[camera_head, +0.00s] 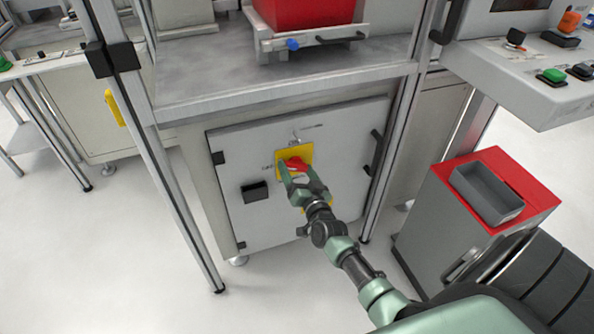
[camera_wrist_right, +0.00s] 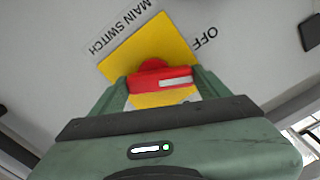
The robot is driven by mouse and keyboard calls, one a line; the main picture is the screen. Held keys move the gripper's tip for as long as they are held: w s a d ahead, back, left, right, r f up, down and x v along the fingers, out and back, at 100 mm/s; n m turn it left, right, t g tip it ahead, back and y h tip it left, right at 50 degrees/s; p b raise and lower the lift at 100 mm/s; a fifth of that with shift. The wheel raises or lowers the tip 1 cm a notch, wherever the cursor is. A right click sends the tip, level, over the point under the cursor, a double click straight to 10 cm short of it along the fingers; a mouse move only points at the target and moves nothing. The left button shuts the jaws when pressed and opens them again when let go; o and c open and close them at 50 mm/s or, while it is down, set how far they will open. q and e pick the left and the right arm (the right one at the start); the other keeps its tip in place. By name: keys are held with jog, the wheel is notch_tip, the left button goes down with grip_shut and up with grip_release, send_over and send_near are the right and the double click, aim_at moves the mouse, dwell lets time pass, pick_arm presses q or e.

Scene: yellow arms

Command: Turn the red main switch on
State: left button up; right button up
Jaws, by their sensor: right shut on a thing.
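The red main switch (camera_head: 296,163) sits on a yellow plate (camera_head: 307,151) on the grey cabinet door. My right gripper (camera_head: 299,178) is at the switch, its green fingers on either side of the handle. In the right wrist view the fingers are shut on the red handle (camera_wrist_right: 147,82), which lies roughly across the picture with a white mark on its right half. The yellow plate (camera_wrist_right: 150,48) shows behind it, with the "MAIN SWITCH" label (camera_wrist_right: 122,27) at upper left and the "OFF" label (camera_wrist_right: 204,39) at upper right. My left gripper is out of view.
The cabinet door (camera_head: 235,150) has a black latch (camera_head: 255,191) left of the switch. Metal frame posts stand on both sides. A grey and red cabinet with a grey tray (camera_head: 486,194) stands at right, and a button console (camera_head: 545,65) at upper right.

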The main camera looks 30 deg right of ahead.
jog(key=m, duration=0.2)
jog(key=shift+m, duration=0.4)
jog(key=shift+d+m, duration=0.1)
jog(key=shift+m, duration=0.8)
jog(key=m, duration=0.2)
jog(key=shift+d+r+m+b, duration=0.1)
jog(key=shift+m+b, duration=0.2)
jog(key=shift+b, duration=0.05)
jog(key=shift+m, duration=0.5)
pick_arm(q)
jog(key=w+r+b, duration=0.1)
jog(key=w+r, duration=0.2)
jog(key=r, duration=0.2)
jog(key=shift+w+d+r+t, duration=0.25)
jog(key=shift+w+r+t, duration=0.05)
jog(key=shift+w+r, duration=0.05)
pick_arm(e)
jog(key=shift+d+r+m, duration=0.1)
jog(key=shift+d+m, duration=0.05)
jog(key=shift+m, duration=2.05)
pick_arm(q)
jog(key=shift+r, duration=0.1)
pick_arm(e)
jog(key=o, duration=1.4)
jog(key=shift+c, duration=0.2)
